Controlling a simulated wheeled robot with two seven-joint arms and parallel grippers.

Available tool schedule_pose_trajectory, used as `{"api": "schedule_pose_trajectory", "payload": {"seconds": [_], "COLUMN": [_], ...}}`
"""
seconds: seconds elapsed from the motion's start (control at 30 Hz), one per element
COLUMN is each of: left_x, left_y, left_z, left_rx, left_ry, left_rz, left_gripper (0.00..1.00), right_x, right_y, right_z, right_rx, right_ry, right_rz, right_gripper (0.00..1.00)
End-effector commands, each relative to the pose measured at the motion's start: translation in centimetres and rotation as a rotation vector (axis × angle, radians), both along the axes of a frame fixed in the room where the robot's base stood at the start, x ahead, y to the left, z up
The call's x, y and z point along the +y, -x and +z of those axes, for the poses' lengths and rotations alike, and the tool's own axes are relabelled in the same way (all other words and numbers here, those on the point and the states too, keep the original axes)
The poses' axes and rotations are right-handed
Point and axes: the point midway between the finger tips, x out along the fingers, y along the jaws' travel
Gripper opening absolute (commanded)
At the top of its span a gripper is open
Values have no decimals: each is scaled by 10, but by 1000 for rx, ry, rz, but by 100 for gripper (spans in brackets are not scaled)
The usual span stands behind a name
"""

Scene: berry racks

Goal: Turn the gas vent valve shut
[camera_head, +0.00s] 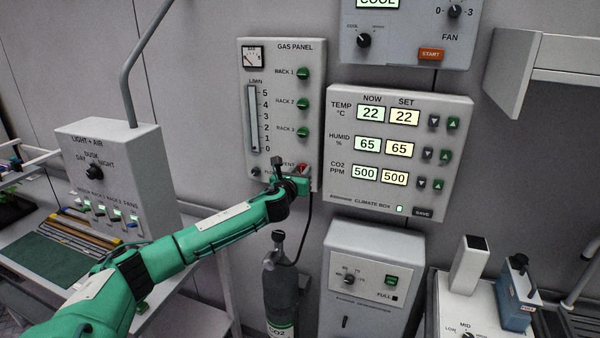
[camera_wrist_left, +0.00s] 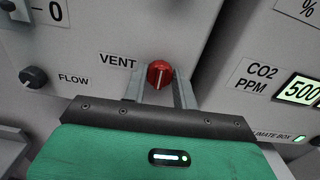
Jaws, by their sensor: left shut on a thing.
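The gas vent valve (camera_wrist_left: 160,73) is a round red knob with a white line, beside the word VENT. In the left wrist view the line stands about upright. The valve also shows at the bottom right of the gas panel (camera_head: 283,100) in the head view, partly hidden by my gripper. My left gripper (camera_head: 300,178) reaches it from below. In the left wrist view my left gripper (camera_wrist_left: 160,88) has one grey finger on each side of the knob and is shut on it. My right gripper is in neither view.
A black flow knob (camera_wrist_left: 33,77) sits left of the valve. The climate box (camera_head: 400,150) stands close on the right. A CO2 cylinder (camera_head: 281,290) and a grey cabinet (camera_head: 372,250) are below. The light and air box (camera_head: 115,165) is at left.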

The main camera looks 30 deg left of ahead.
Motion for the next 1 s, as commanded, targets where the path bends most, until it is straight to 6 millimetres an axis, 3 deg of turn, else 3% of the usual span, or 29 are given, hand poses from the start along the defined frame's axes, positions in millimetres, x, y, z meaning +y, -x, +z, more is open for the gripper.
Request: {"api": "schedule_pose_trajectory", "payload": {"seconds": [0.27,1.0], "left_x": [0,2], "left_y": [0,1], "left_z": [-1,-2], "left_rx": [-42,-207], "left_ry": [176,858], "left_rz": [0,1], "left_gripper": [6,6], "right_x": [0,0], "right_y": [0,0], "right_z": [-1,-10], "right_rx": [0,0], "right_ry": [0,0], "right_rz": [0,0], "right_gripper": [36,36]}}
